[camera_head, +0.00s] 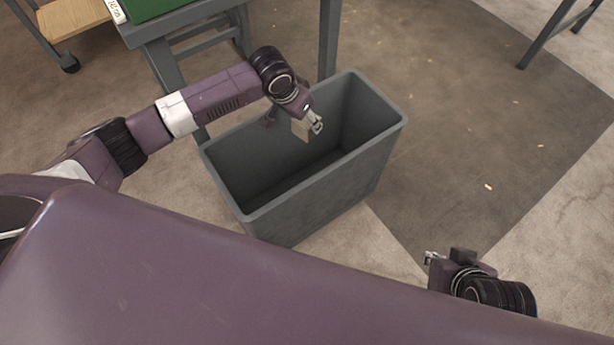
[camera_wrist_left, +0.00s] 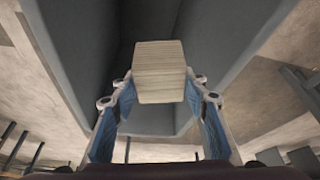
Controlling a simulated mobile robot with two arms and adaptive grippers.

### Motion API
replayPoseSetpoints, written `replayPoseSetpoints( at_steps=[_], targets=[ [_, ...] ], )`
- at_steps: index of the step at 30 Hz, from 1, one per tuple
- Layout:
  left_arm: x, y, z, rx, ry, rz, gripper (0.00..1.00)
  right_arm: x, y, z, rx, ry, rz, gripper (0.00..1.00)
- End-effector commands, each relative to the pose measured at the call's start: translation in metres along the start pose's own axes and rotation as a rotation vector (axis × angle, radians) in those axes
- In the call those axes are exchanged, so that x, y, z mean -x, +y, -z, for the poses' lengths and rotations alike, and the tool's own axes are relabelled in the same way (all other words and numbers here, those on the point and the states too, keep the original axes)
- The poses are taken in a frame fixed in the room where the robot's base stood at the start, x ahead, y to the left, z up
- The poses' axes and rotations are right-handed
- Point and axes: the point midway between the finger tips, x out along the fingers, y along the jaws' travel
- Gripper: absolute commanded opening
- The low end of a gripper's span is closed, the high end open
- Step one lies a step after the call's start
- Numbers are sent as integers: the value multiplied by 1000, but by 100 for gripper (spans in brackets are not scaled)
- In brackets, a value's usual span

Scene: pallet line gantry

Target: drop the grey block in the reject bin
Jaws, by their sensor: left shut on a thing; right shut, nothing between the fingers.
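The reject bin (camera_head: 325,200) is a deep grey rectangular bin standing on the floor in the middle of the head view. My left gripper (camera_head: 314,127) is over its opening, shut on a small block (camera_head: 301,130). The block looks pale grey-beige here. In the left wrist view the block (camera_wrist_left: 159,72) sits between the two fingertips of my left gripper (camera_wrist_left: 160,88), with the bin's dark walls (camera_wrist_left: 75,45) around and beyond it. My right gripper (camera_head: 430,257) is at the lower right of the head view, shut and empty, apart from the bin.
A wheeled wooden-shelf cart (camera_head: 75,18) is at the far left. The floor right of the bin is open, with small scattered chips (camera_head: 488,187).

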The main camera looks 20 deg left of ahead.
Motion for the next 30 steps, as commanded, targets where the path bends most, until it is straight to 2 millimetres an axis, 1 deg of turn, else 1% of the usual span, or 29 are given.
replayPoseSetpoints(
  at_steps=[3,4,9,17,20,23,26,30],
  targets=[
    [1,0,0,0,1,0,16,0,0,0,0,0,0,0],
    [1,0,0,0,1,0,43,0,0,0,0,0,0,0],
    [0,0,0,0,1,0,62,0,0,0,0,0,0,0],
    [0,0,0,0,0,0,62,0,0,0,0,-1,0,0],
    [5,0,0,0,0,0,62,0,0,0,0,-2,0,0],
    [16,-1,1,0,2,1,62,0,0,0,0,-2,0,0],
    [34,-1,1,-2,3,1,62,0,0,0,0,-2,0,0],
    [65,-1,1,-2,3,2,62,0,0,0,0,-2,0,0]
  ],
)
